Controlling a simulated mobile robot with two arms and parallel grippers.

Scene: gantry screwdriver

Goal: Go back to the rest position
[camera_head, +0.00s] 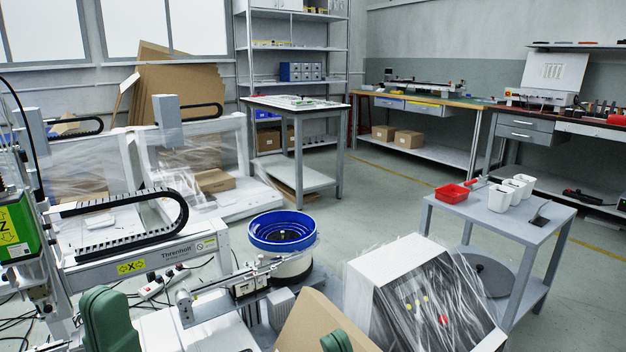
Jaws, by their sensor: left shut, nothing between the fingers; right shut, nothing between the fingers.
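A dark green, rounded part of my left arm (110,320) rises at the bottom left, in front of the gantry machine. The tip of a similar green part of my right arm (336,342) shows at the bottom edge, right of the middle. No fingers of either gripper show in the head view. The gantry machine (140,262) stands at the left, with a yellow X label on its beam and a green and yellow Z unit (15,228).
A blue bowl feeder (283,229) stands behind the arms. A brown cardboard piece (318,326) and a plastic-wrapped white box (420,290) stand close at the front. A grey table (500,222) at the right holds a red bin (452,194) and white cups (500,199). Open floor lies beyond.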

